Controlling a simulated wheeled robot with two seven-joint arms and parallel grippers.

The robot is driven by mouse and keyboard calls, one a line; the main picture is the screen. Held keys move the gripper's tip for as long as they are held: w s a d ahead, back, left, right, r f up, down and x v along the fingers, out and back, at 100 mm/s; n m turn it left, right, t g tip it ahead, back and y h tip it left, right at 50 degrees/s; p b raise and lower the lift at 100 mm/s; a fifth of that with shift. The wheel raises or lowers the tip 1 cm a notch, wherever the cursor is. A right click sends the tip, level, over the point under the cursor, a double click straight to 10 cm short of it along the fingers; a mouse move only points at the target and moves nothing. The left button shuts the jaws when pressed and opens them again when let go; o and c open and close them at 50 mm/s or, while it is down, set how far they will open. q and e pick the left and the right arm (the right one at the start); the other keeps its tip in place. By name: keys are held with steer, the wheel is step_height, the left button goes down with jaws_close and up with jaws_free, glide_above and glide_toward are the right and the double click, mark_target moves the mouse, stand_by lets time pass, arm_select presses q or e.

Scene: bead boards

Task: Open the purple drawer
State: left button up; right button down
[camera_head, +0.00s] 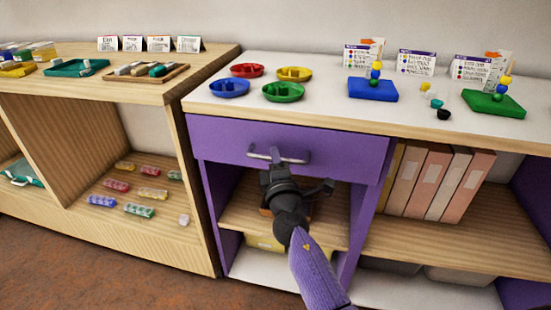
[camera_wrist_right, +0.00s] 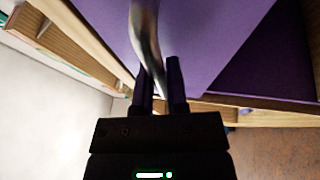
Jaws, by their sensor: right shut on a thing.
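The purple drawer (camera_head: 225,142) sits right under the white countertop, and I see no gap or inside above its front. Its silver bar handle (camera_head: 290,158) runs across the middle of the front. My right gripper (camera_head: 272,168) reaches up to the handle from below and is shut on it, hiding part of the bar. In the right wrist view the handle (camera_wrist_right: 146,38) runs down between the two dark fingers of the gripper (camera_wrist_right: 160,85), with the purple front (camera_wrist_right: 215,35) behind. My left gripper is not in view.
Colored dishes (camera_head: 283,91), a blue bead board (camera_head: 373,90) and a green bead board (camera_head: 493,103) stand on the countertop (camera_head: 330,100). Open shelves lie below the drawer, with binders (camera_head: 430,180) to the right. A wooden shelf unit (camera_head: 150,250) stands left. Brown floor is clear in front.

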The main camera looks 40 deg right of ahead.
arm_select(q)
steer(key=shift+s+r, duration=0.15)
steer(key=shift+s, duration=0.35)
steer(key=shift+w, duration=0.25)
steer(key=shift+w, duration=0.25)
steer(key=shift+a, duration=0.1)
arm_select(e)
steer(key=shift+f, duration=0.1)
